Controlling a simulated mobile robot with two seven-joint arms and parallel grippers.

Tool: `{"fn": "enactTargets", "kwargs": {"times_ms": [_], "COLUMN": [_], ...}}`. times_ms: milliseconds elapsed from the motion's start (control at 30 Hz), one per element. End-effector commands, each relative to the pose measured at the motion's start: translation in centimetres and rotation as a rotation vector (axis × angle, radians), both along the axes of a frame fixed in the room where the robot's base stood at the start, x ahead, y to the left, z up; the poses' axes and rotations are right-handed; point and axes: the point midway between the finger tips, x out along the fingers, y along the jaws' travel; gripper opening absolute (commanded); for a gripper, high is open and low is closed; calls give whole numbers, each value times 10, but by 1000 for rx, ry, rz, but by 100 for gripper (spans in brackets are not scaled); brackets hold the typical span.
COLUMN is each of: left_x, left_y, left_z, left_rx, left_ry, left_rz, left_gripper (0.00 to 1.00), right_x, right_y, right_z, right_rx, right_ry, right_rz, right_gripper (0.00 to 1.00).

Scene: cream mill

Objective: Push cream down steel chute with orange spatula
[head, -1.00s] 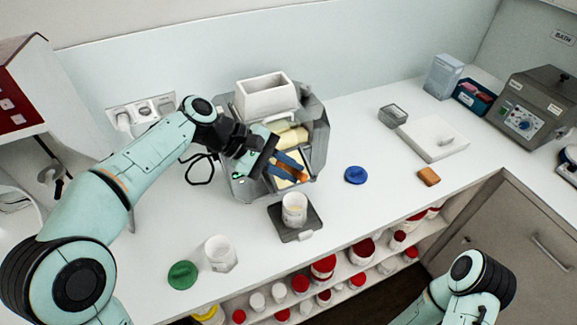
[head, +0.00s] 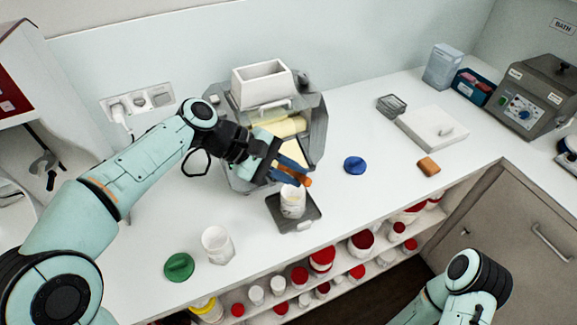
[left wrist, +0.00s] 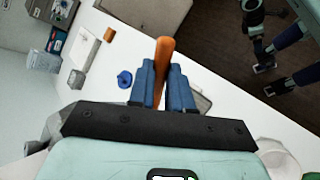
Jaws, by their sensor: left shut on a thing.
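The orange spatula (head: 306,181) is in my left gripper (head: 292,169), whose blue fingers are shut on it. It also shows between the fingers in the left wrist view (left wrist: 164,55). The grey mill (head: 318,125) has a white hopper on top and pale cream on its rollers (head: 278,127). The chute (head: 290,152) at its front looks pale and is partly hidden by my gripper. The spatula's end is just in front of the chute, above the white jar (head: 293,205). My right gripper (left wrist: 266,80) shows in the left wrist view with its fingers apart, low over the dark floor.
The jar stands on a dark scale (head: 313,219). A white cup (head: 217,245), green lid (head: 179,267), blue lid (head: 354,166) and orange-brown block (head: 428,166) lie on the bench. Shelves of red-lidded jars are below its front edge. The bench right of the mill is mostly clear.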

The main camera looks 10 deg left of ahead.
Motion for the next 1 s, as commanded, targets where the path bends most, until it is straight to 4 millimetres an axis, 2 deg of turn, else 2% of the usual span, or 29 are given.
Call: {"fn": "enactTargets", "kwargs": {"times_ms": [433, 667, 1000], "left_x": [-22, -19, -1], "left_y": [-15, -14, -2], "left_z": [-14, -12, 1], "left_rx": [0, 0, -1], "left_ry": [0, -1, -1], "left_rz": [0, 1, 2], "left_gripper": [0, 0, 0], "right_x": [-13, -9, 8], "right_y": [0, 0, 0], "right_z": [-20, -14, 10], "right_rx": [0, 0, 0], "right_ry": [15, 10, -9], "right_rz": [0, 0, 0], "right_gripper": [100, 100, 100]}}
